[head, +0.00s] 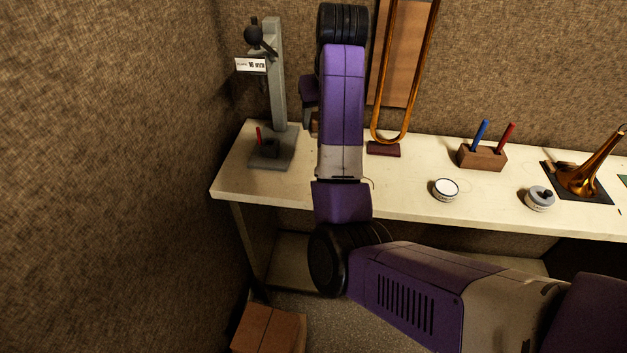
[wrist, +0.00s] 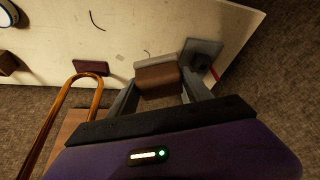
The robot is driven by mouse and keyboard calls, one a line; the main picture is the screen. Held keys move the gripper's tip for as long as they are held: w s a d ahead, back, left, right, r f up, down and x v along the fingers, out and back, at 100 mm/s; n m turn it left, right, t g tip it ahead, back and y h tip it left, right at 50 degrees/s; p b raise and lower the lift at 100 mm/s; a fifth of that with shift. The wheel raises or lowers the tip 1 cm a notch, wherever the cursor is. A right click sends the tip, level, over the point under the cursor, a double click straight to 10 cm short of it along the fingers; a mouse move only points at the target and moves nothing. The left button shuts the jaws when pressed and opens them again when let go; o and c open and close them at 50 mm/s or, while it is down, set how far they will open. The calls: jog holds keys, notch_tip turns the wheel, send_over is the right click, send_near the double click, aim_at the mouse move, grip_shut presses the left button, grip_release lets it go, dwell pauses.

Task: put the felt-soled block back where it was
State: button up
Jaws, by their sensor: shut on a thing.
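My gripper (wrist: 160,88) is shut on the felt-soled block (wrist: 157,82), a brown block with a pale grey layer along one edge. In the wrist view it sits between the two grey fingers, with the cream bench top beyond it. In the head view my arm hides nearly all of the gripper, and only a small brown sliver of the block (head: 314,125) shows left of the arm. Whether the block touches the bench cannot be told.
The cream bench (head: 410,194) holds a grey stand (head: 277,85) at its left end. A brass slide (head: 401,128) stands over a dark red pad (head: 384,149). A tool block (head: 482,157), round tins and a brass horn (head: 584,178) lie rightward. A wall closes the left.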

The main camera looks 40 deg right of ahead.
notch_tip(320, 180, down, 17)
jog(key=shift+f+p, duration=0.15)
jog(key=shift+p, duration=0.7)
jog(key=shift+f, duration=0.1)
jog(key=o, duration=1.3)
jog(key=v, duration=1.2)
jog(key=shift+b, duration=0.35)
